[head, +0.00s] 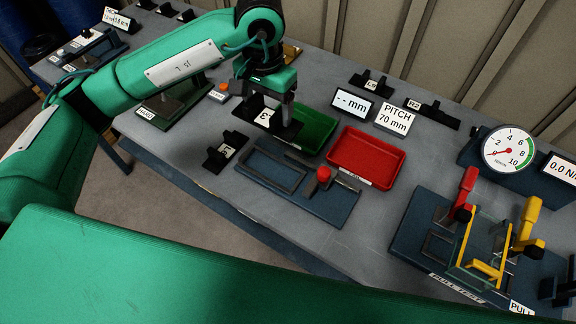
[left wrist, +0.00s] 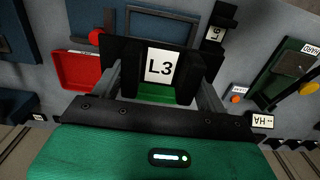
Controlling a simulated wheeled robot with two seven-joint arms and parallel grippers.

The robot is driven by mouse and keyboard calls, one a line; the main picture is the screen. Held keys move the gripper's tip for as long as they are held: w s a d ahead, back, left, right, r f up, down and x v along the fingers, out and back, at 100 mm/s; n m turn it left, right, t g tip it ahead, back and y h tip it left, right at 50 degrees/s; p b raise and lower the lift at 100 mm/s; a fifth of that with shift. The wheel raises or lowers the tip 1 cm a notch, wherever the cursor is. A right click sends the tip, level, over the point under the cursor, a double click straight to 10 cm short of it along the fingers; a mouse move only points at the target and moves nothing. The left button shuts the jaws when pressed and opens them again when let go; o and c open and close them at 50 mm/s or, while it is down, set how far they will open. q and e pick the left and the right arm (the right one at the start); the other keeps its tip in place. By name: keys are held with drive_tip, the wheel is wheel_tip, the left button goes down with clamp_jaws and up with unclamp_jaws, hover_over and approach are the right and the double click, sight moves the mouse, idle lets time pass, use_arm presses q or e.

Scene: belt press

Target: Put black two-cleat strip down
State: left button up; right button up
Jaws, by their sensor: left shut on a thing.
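A black two-cleat strip (head: 284,131) with a white label is held in my left gripper (head: 283,112), over the near left part of the green tray (head: 317,130). In the left wrist view the strip (left wrist: 188,57) reads L3 and sits between the two grey fingers (left wrist: 162,92), with green tray showing under it. Whether the strip touches the tray is hard to tell. Another black strip (head: 234,139) with a white label lies on the table just left of the green tray. My right gripper is not in view.
A red tray (head: 366,156) stands right of the green one. A blue fixture (head: 325,208) with a red knob lies in front of them. A pull-test fixture (head: 410,235) and a dial gauge (head: 509,149) stand at the right. Small strips L5 and R2 lie behind.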

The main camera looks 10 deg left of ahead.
sight(267, 117)
use_arm(q)
drive_tip(key=shift+d+f, duration=0.1)
drive_tip(key=shift+f, duration=0.05)
drive_tip(key=f, duration=0.2)
drive_tip(key=f+p, duration=0.2)
drive_tip(key=f, duration=0.1)
drive_tip(key=shift+s+a+f, duration=0.1)
drive_tip(key=shift+a+f, duration=0.15)
drive_tip(key=shift+f, duration=0.05)
wheel_tip(267, 117, down, 9)
drive_tip(key=p, duration=0.2)
drive_tip(key=shift+d+p, duration=0.15)
drive_tip(key=shift+p, duration=0.25)
drive_tip(key=shift+f, duration=0.6)
wheel_tip(267, 117, down, 3)
drive_tip(key=shift+f+p, duration=0.1)
drive_tip(key=shift+p, duration=0.55)
drive_tip(key=shift+f, duration=0.2)
drive_tip(key=shift+f+b, duration=0.2)
drive_tip(key=shift+b, duration=0.15)
drive_tip(key=o, duration=0.8)
drive_tip(key=shift+r, duration=0.1)
drive_tip(key=shift+o, duration=1.3)
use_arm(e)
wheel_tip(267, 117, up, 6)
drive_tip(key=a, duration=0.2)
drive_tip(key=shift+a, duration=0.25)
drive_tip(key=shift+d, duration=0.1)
